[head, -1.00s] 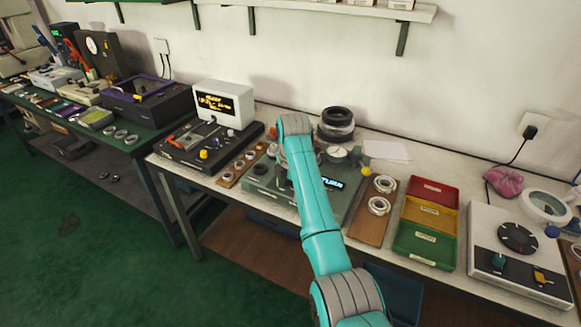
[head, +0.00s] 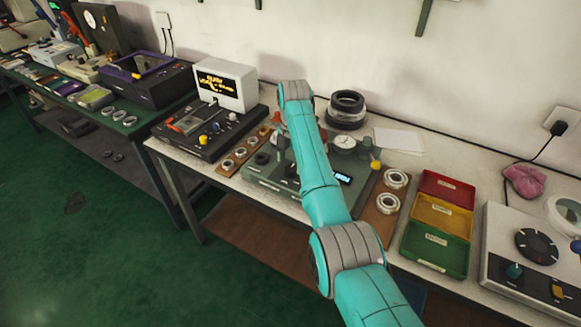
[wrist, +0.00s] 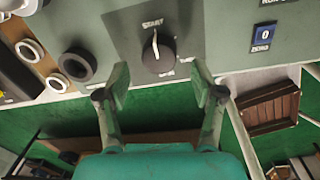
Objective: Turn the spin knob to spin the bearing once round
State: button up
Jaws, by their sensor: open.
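A black round spin knob (wrist: 158,52) with a white pointer line sits on the grey-green panel of the test device (wrist: 222,30), in the wrist view. The pointer aims up toward the word START; the lettering below is partly hidden and hard to read. My gripper (wrist: 161,88) is open and empty. Its fingertips are left and right of the knob and lower in the picture, apart from it. In the head view the test device (head: 272,186) is partly covered by my arm, which hides the knob and gripper. I cannot make out a bearing on its spindle.
A dial gauge (head: 345,142) stands on the device's right. A dark ring (wrist: 77,65) lies left of the knob. Loose rings lie on a brown board (head: 385,222). Red, yellow and green bins (head: 436,250) stand further right. A control box with display (head: 222,85) stands left.

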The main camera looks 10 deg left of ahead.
aim_at(291, 171)
jog(key=shift+a+f, duration=0.1)
jog(key=shift+f, duration=1.35)
jog(key=c, duration=1.1)
jog(key=shift+c, duration=0.2)
